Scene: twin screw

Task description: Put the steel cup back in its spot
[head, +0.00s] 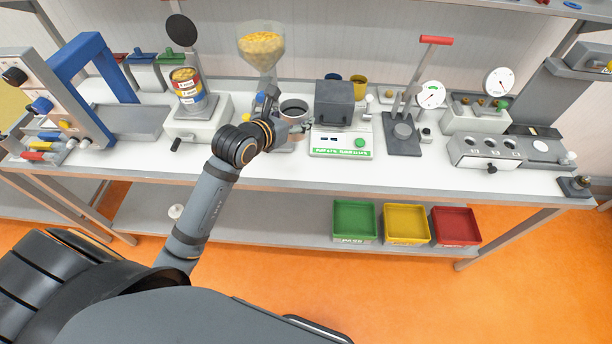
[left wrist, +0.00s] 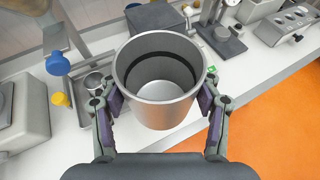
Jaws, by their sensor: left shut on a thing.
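The steel cup (left wrist: 160,92) is upright and empty in the left wrist view, its open mouth facing the camera. My left gripper (left wrist: 157,105) is shut around it, one finger on each side. In the head view the cup (head: 294,106) is above the white bench, between the hopper stand and the scale. My left gripper (head: 291,130) is partly hidden there by my wrist. Whether the cup touches anything below cannot be told. My right gripper is not in view.
A hopper (head: 262,45) of yellow pieces stands behind my wrist. A scale (head: 341,143) bearing a dark block (head: 334,101) is just right of the cup. A lever press (head: 403,135) stands farther right. The bench front (head: 270,172) is clear.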

